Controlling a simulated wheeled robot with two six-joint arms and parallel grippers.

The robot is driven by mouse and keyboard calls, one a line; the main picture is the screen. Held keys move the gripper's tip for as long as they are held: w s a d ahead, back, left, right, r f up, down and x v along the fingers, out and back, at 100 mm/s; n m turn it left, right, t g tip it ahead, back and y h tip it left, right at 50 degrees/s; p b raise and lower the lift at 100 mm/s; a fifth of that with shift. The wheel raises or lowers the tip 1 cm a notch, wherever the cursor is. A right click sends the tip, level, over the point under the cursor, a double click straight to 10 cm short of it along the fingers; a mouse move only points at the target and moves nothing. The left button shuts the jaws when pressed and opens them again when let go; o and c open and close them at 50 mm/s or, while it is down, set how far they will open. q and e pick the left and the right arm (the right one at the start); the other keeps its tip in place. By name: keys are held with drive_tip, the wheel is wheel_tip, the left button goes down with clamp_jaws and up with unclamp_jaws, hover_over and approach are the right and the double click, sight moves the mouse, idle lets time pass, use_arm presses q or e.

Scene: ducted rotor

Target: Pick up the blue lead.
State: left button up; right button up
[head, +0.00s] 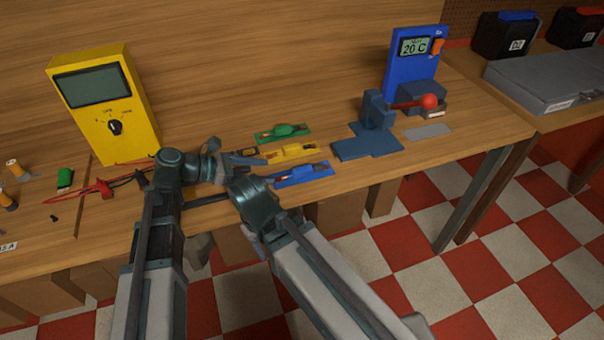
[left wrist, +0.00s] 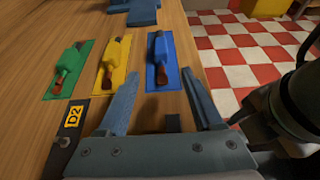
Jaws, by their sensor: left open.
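The blue lead (head: 302,171) lies on a blue mat (head: 318,174) near the table's front edge. In the left wrist view the blue lead (left wrist: 159,50) shows a dark far end and a brown-red near end. My left gripper (head: 262,170) is open and empty. In the left wrist view its two fingers (left wrist: 161,85) point towards the blue mat, one on each side of its line, with the lead ahead of the fingertips.
A yellow lead (head: 291,150) and a green lead (head: 285,131) lie on their mats beside the blue one. A blue clamp stand (head: 368,145) is to the right. A yellow meter (head: 105,105) stands left.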

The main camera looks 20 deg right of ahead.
sight(293, 170)
use_arm(q)
drive_tip(key=b+x, duration=0.1)
drive_tip(key=x, duration=0.3)
drive_tip(key=shift+f, duration=0.1)
drive_tip(key=shift+d, duration=0.25)
drive_tip(key=shift+d, duration=0.1)
drive_tip(key=x, duration=0.1)
drive_tip(key=b+x, duration=0.1)
drive_tip(key=x, duration=0.3)
drive_tip(key=shift+d+r, duration=0.2)
drive_tip(key=shift+r, duration=0.05)
drive_tip(key=shift+c, duration=0.3)
clamp_jaws()
